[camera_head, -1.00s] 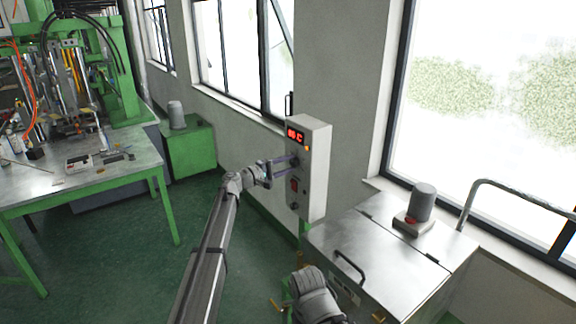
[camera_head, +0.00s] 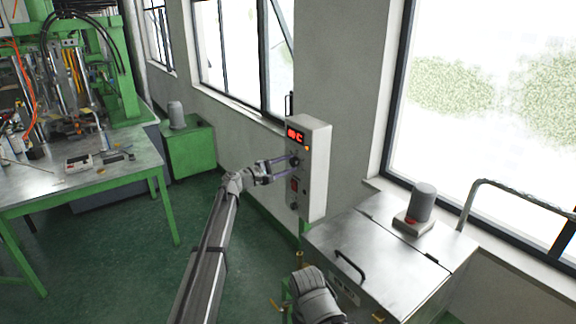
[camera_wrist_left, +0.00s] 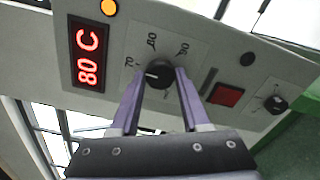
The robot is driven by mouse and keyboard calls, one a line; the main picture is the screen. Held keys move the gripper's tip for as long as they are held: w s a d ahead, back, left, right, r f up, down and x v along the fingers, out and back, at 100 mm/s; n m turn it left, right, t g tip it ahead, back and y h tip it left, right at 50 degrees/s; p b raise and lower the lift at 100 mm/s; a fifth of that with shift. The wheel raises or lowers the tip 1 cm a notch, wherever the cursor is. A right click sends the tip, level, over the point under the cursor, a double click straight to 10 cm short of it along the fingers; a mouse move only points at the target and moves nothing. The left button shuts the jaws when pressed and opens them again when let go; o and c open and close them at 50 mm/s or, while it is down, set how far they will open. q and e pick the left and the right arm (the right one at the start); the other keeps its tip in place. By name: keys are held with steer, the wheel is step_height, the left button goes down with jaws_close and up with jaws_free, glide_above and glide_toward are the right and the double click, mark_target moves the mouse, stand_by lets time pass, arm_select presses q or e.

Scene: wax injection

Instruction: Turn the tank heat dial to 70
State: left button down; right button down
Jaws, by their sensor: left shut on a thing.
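The tank heat dial (camera_wrist_left: 158,75) is a black round knob with a white mark on the grey control box (camera_head: 316,170). Printed numbers, including a 70, stand around it in the left wrist view. The red display (camera_wrist_left: 88,55) reads 80 C there; it also shows in the head view (camera_head: 295,136), too small to read surely. My left gripper (camera_head: 291,166) reaches the box front. In the left wrist view its two purple fingers (camera_wrist_left: 159,76) are shut on the dial, one on each side. The white mark lies on the knob's left part. My right gripper is out of view.
Below the display and dial are a red switch (camera_wrist_left: 226,95) and a smaller black knob (camera_wrist_left: 275,104). A metal tank (camera_head: 375,245) with a handle and a motor (camera_head: 422,203) stands right of the box. A green-legged table (camera_head: 110,175) is at left.

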arm_select(q)
steer(key=shift+c, duration=1.9)
jaws_free()
steer(key=v, duration=0.8)
steer(key=shift+d, duration=0.1)
